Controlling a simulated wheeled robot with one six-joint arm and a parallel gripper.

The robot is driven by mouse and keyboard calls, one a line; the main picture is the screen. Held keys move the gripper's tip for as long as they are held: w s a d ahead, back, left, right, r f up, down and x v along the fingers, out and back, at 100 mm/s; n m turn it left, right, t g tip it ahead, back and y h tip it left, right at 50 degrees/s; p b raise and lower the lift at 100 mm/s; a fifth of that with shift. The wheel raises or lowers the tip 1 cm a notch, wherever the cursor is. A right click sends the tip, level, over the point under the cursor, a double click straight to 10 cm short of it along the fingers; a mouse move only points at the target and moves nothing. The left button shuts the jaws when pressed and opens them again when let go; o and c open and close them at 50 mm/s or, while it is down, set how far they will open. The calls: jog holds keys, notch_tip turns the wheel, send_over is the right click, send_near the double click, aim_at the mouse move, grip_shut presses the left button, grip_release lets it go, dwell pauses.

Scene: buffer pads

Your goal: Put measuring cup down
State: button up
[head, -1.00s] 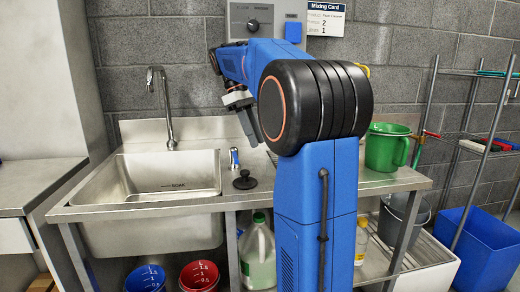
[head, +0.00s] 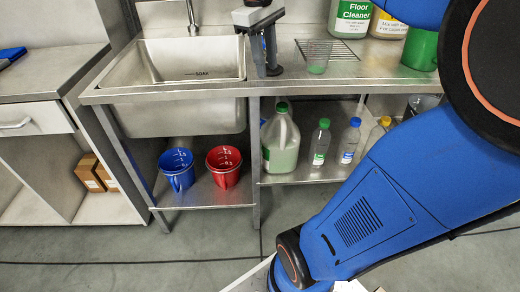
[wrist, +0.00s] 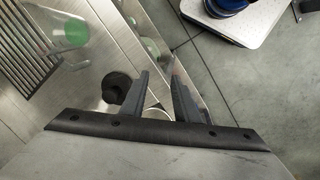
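The measuring cup (head: 318,57) is clear with a green tint at the bottom. It stands on the steel counter (head: 215,92), right of the sink and at the wire rack's near side. My gripper (head: 267,72) is low over the counter, left of the cup and apart from it. In the wrist view the cup (wrist: 68,32) shows at the upper left, beside the rack, outside my fingers. My gripper (wrist: 159,82) has its two fingers spread there, with nothing between them but the counter's edge and the floor behind.
A black stopper (wrist: 117,87) lies close to one finger. The wire rack (head: 341,50), a Floor Cleaner jug (head: 349,18) and a green bucket (head: 420,48) are to the right. The sink (head: 180,62) is left. Bottles and blue and red buckets (head: 224,165) stand below.

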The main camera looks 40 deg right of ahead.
jog(key=s+a+f+m+t+y, duration=0.1)
jog(key=s+a+f+t, duration=0.1)
jog(key=s+a+f, duration=0.3)
jog(key=s+a+f+m+t, duration=0.2)
jog(key=s+a+f, duration=0.4)
jog(key=f, duration=0.6)
jog(key=shift+s+t+y, duration=0.4)
jog(key=shift+s, duration=0.45)
grip_shut()
jog(key=w+d+r+m+g, duration=0.1)
jog(key=w+d+r+m, duration=0.15)
jog(key=w+r, duration=0.55)
jog(key=w+d+r+m+g, duration=0.1)
jog(key=w+d+r, duration=0.2)
jog(key=w+r, duration=0.55)
jog(key=w+d+r+m+g, duration=0.3)
jog(key=w+d+r, duration=0.8)
jog(key=w, duration=0.2)
notch_tip(320, 180, down, 7)
jog(key=shift+s, duration=0.25)
